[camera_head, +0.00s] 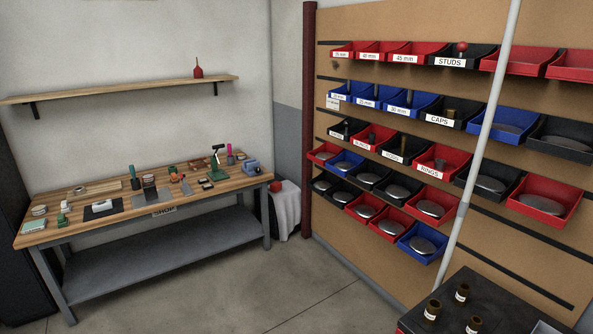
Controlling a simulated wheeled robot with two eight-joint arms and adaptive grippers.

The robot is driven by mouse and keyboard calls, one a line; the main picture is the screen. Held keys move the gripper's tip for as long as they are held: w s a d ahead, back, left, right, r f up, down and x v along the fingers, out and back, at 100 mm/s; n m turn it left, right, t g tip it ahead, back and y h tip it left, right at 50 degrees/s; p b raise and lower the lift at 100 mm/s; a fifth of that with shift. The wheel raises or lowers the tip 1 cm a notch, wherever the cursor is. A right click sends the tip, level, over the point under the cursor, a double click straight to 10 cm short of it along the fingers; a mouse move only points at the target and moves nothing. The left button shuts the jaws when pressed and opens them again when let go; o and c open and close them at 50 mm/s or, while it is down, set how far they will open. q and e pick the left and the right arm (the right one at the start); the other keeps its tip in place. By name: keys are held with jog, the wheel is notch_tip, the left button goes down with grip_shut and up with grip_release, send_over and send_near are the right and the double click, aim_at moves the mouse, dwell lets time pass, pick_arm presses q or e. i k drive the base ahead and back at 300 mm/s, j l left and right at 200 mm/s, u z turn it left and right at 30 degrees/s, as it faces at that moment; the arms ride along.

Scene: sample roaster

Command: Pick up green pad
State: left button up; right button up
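A flat, pale green pad (35,226) lies at the front left corner of the wooden workbench (110,213). It looks like a small stack or notepad, too small to tell. A small green and white item (63,214) stands to its right, and a round pale item (39,210) sits just behind it. Neither of my grippers is in view, and nothing is seen touching the pad.
The bench holds many small tools, among them a green press (216,160) and a blue device (251,167). Red, blue and black bins (430,207) line the right wall. A dark-topped cabinet (500,310) with small brown jars stands at front right. Floor (260,285) before the bench is clear.

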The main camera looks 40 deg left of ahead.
aim_at(62, 221)
jog(key=u, duration=2.8)
